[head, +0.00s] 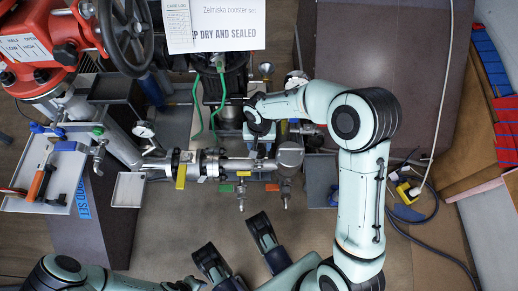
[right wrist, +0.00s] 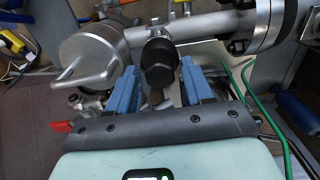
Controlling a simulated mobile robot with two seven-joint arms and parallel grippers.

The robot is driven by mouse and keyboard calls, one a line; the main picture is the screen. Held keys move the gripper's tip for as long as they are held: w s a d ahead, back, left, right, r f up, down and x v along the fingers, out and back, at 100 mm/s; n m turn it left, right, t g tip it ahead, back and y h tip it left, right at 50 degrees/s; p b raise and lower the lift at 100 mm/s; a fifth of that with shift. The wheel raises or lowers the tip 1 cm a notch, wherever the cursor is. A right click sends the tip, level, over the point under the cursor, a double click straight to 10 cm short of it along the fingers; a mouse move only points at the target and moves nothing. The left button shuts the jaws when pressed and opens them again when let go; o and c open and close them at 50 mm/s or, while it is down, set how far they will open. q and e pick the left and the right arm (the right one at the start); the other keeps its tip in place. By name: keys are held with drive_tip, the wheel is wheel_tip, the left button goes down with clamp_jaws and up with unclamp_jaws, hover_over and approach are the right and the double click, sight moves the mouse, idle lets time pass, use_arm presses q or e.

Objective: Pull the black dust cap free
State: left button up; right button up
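The black dust cap (right wrist: 160,70) is a dark, faceted plug on a short side stub of the metal pipe (right wrist: 210,27) in the right wrist view. My right gripper (right wrist: 160,86) is open. Its two blue fingers stand one on each side of the cap, with gaps visible, so it is around the cap but not shut on it. In the head view the right gripper (head: 260,146) is over the horizontal pipe (head: 235,164) and hides the cap. My left gripper (head: 238,243) is at the bottom of the head view, open and empty, apart from the pipe.
A red valve body (head: 35,45) with a black handwheel (head: 127,35) stands at the upper left. A tool tray (head: 40,180) is at the left. Green hoses (head: 197,105) hang beside the pipe. A paper sign (head: 228,25) is at the top. Cables lie at the right.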

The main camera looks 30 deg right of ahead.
sight(259, 146)
drive_tip(key=c, duration=0.8)
drive_tip(key=shift+o, duration=0.2)
use_arm(q)
drive_tip(key=shift+r, duration=0.15)
use_arm(e)
drive_tip(key=shift+r, duration=0.25)
drive_tip(key=shift+r+p, duration=1.45)
drive_tip(key=shift+r, duration=0.05)
drive_tip(key=shift+r+p, duration=1.4)
drive_tip(key=shift+r, duration=0.6)
use_arm(q)
drive_tip(key=w+d+r+t+p, duration=0.1)
drive_tip(key=w+d+r+t, duration=0.1)
drive_tip(key=w+r, duration=0.7)
drive_tip(key=shift+w+d+r+m+t+p, duration=0.25)
drive_tip(key=shift+d+r+m+t+p, duration=0.15)
drive_tip(key=shift+t, duration=0.5)
use_arm(e)
drive_tip(key=shift+r, duration=1.05)
